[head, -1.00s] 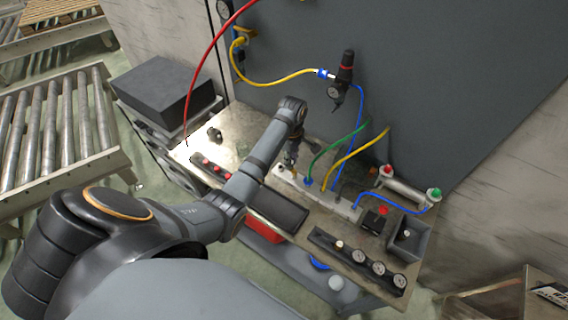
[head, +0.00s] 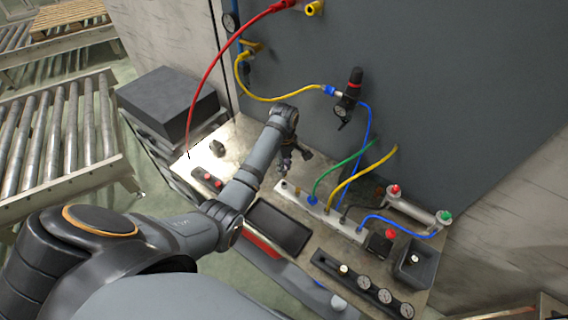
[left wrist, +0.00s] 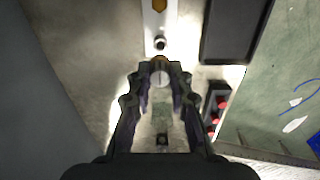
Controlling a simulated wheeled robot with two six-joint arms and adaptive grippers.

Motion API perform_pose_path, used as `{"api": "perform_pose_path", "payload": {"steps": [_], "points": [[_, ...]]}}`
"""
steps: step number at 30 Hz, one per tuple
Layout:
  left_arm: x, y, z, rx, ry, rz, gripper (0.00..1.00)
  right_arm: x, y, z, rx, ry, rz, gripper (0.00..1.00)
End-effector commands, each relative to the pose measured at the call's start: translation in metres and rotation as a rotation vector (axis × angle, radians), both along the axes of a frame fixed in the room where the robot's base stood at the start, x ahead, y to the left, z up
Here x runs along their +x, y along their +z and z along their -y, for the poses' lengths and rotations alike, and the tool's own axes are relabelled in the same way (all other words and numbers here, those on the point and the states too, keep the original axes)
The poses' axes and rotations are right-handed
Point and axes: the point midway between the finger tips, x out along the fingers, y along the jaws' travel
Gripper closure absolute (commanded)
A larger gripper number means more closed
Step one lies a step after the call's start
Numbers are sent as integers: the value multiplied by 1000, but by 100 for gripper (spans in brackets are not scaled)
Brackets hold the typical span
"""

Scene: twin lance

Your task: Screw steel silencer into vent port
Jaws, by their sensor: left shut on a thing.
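My left gripper (head: 287,165) is off the left end of the pale manifold bar (head: 330,221). In the left wrist view its fingers (left wrist: 160,79) are closed around a small round part, the silencer (left wrist: 161,73), with a silvery face and a brass-coloured edge. The manifold (left wrist: 151,30) lies just beyond the fingertips there. A small dark round fitting (left wrist: 160,44), perhaps the vent port, shows at its near end. The silencer looks apart from it in this view, but I cannot tell the height between them. In the head view the silencer is too small to make out.
Green, yellow and blue hoses rise from the manifold. A black tray (head: 279,227) lies in front of it. A dark holder with red pieces (head: 207,180) is at left.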

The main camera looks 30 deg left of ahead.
Motion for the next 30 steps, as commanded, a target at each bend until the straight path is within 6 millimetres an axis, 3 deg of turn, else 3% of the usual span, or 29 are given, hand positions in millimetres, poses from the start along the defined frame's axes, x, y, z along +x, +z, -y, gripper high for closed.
{"api": "perform_pose_path", "payload": {"steps": [9,30], "points": [[0,-28,0,0,0,-1,100,-3,-13,-7,9,-3,-4,60],[0,-31,0,0,0,0,100,-5,-12,-1,1,-1,-8,60]]}}
